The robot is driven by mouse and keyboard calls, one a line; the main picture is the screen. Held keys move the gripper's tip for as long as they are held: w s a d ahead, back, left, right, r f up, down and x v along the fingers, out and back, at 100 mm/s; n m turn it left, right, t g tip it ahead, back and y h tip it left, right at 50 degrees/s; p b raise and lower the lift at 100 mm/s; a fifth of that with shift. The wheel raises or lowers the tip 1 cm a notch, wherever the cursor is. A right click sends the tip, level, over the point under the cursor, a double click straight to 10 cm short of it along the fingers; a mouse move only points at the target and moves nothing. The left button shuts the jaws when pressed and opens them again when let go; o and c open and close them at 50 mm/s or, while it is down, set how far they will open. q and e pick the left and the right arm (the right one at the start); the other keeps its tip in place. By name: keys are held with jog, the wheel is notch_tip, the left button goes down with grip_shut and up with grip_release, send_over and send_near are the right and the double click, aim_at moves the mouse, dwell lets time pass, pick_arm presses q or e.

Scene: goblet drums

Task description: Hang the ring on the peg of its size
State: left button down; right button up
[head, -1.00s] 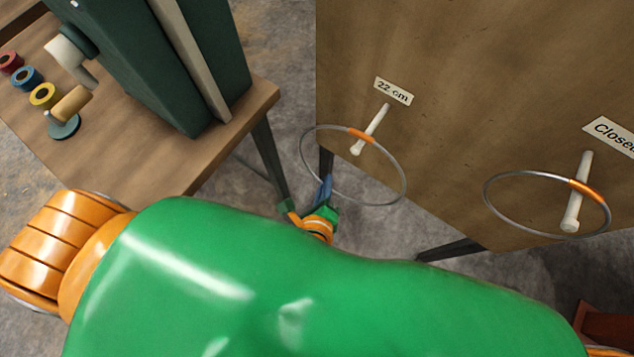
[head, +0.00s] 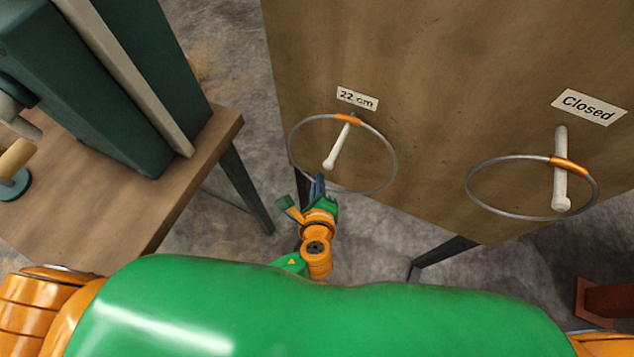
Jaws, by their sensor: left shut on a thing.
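A thin grey ring with an orange band (head: 347,119) is at the white peg (head: 338,147) under the "22 cm" label (head: 357,99). The peg's free end shows inside the ring's outline, and the band crosses the peg close to the board. I cannot tell whether the band touches the peg. My left gripper (head: 318,187) is shut on the ring's lower edge. A second ring (head: 483,206), also with an orange band, is at the right peg (head: 560,180) under the "Closed" label (head: 588,106). My right gripper is out of view.
The brown board (head: 430,90) carries both pegs and stands on dark legs. A reddish-brown object (head: 605,300) is at the lower right.

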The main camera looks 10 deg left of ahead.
pick_arm(q)
jog(key=s+a+r+p, duration=0.1)
jog(key=s+a+p, duration=0.2)
jog(key=s, duration=0.6)
jog(key=shift+s+r+p, duration=0.2)
jog(key=shift+s+p, duration=0.1)
jog(key=shift+p, duration=0.15)
dwell(0.3)
